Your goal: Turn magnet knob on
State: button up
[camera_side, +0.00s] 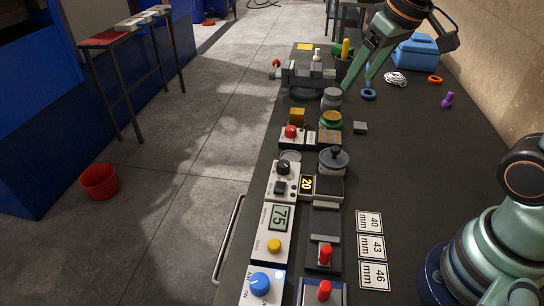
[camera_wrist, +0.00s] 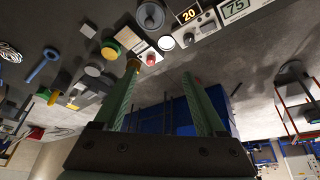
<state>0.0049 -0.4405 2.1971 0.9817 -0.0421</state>
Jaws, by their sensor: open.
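A blue knob (camera_side: 260,284) with a white pointer mark sits on a white panel at the bottom of the side view, with small lettering that seems to read ON beside it. A black knob (camera_side: 283,167) sits on another white panel further up, and it also shows in the wrist view (camera_wrist: 188,39). I cannot read which label names the magnet. My gripper (camera_side: 357,88) is over the far part of the bench, well away from both knobs. Its two green fingers are apart and empty in the wrist view (camera_wrist: 158,72). The blue knob is outside the wrist view.
Two red-topped controls (camera_side: 325,254) stand right of the panels. Displays read 20 (camera_side: 306,184) and 75 (camera_side: 279,218). The bench's middle right is mostly clear.

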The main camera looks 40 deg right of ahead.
jog(key=w+g, duration=0.1)
jog(key=w, duration=0.6)
jog(key=n+g, duration=0.2)
jog(key=g, duration=0.1)
send_over(290, 128)
notch_tip(290, 128, down, 13)
notch_tip(290, 128, down, 12)
jog(key=shift+f, duration=0.1)
jog(key=shift+s, duration=0.1)
grip_shut()
